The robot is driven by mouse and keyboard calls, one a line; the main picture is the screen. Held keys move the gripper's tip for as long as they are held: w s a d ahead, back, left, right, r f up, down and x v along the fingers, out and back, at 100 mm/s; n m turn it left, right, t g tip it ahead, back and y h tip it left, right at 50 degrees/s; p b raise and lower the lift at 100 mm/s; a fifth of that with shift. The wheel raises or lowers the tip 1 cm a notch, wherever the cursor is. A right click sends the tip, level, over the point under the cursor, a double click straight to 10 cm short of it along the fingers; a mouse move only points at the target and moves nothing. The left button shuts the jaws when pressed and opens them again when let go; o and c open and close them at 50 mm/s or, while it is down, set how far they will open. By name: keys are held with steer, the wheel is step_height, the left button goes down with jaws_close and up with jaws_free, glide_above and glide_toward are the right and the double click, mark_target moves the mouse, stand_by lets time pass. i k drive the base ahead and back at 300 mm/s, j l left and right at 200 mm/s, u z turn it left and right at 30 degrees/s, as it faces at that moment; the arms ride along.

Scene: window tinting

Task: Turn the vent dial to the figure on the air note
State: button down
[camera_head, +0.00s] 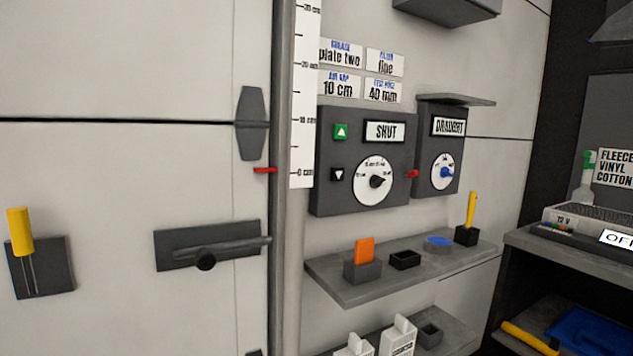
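A dark panel (328,187) on the wall has a sign reading SHUT, a green up button (341,131), a black down button (338,174) and a white dial with a black knob (377,181). The knob's pointer is turned roughly right; the scale figures are too small to read. Beside it, a panel reading DRAUGHT (447,126) has a white dial with a blue knob (445,173). Neither dial is labelled vent legibly. The air note (338,86) above the SHUT panel reads "AIR GAP 10 cm". My gripper is not in view.
Other notes (383,90) read "40 mm", "plate two" and "fine". A vertical scale (303,100) has a red marker (265,170) near 0 cm. A grey shelf (340,292) with small holders juts out below the panels. A bench (570,248) stands right.

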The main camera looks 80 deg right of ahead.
mark_target(375, 181)
steer(key=z, duration=2.4)
